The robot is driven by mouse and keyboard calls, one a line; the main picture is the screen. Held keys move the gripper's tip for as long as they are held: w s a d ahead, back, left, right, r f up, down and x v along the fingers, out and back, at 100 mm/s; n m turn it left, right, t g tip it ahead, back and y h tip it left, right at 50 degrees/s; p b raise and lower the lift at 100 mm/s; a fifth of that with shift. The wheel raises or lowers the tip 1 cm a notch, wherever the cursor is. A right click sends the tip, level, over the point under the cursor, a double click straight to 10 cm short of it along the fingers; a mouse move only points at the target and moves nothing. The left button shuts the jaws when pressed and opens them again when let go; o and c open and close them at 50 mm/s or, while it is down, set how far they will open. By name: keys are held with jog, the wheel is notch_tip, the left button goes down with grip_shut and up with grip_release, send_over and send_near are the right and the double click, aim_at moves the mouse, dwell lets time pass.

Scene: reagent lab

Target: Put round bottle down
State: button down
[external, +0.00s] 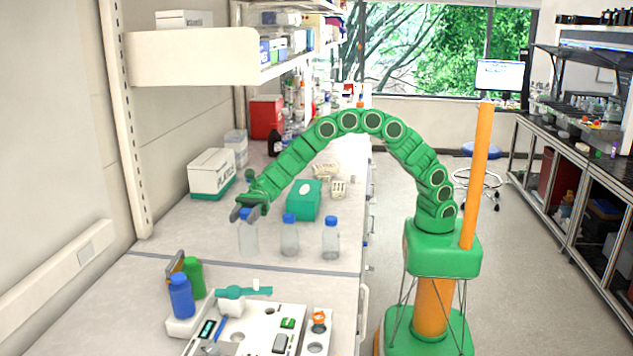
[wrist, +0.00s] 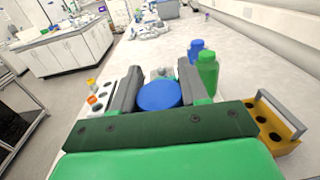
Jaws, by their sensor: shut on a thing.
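My gripper (external: 249,213) is at the far end of my arm, over the left part of the bench. It is shut on a clear round bottle (external: 248,240) with a blue cap, gripping it near the top. In the wrist view the blue cap (wrist: 159,96) sits between the two fingers (wrist: 160,88). The bottle looks upright, its bottom about level in the picture with the bottles beside it. I cannot tell whether it touches the bench top (external: 185,250).
Two similar blue-capped bottles (external: 289,238) (external: 331,240) stand to its right. A green box (external: 304,201) is behind them. A blue bottle (external: 181,297), a green bottle (external: 194,278) and a white instrument (external: 262,330) are nearer the camera. A white box (external: 211,174) stands behind left.

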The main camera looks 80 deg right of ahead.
jog(key=w+a+f, duration=0.2)
jog(key=w+f, duration=0.1)
jog(key=f, duration=0.5)
jog(key=shift+w+a, duration=0.2)
jog(key=shift+a, duration=0.15)
jog(key=shift+f, duration=0.2)
jog(key=c, duration=0.6)
grip_release()
jog(key=d, duration=1.2)
jog(key=shift+s, duration=0.3)
